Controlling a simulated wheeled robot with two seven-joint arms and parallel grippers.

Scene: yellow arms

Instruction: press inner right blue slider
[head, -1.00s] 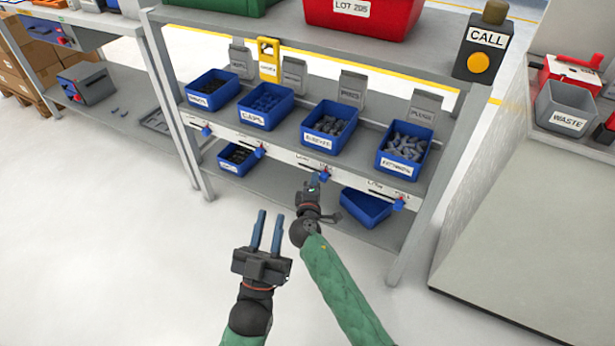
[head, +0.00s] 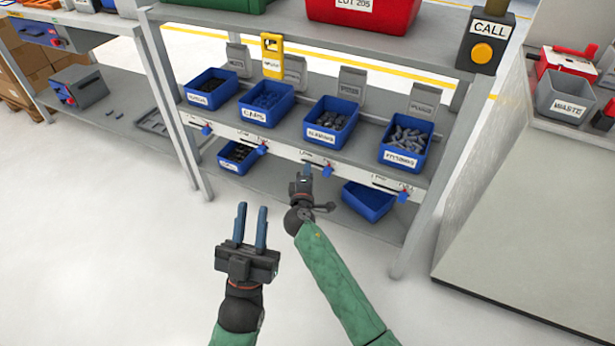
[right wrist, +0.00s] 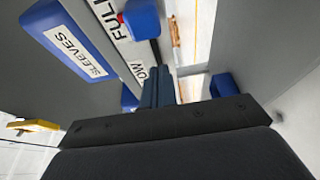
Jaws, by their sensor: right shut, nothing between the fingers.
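My right gripper (head: 307,170) is shut and empty, just left of the slider. In the right wrist view its closed fingers (right wrist: 155,88) point along the rail near the partly hidden LOW label, apart from the slider. My left gripper (head: 251,226) is open and empty, lower left, away from the rack.
Other blue sliders sit on the rail: outer left (head: 206,129), inner left (head: 262,149) and outer right (head: 403,196). Blue bins stand on the shelf above. An empty blue bin (head: 368,202) is on the lower shelf. The floor before the rack is clear.

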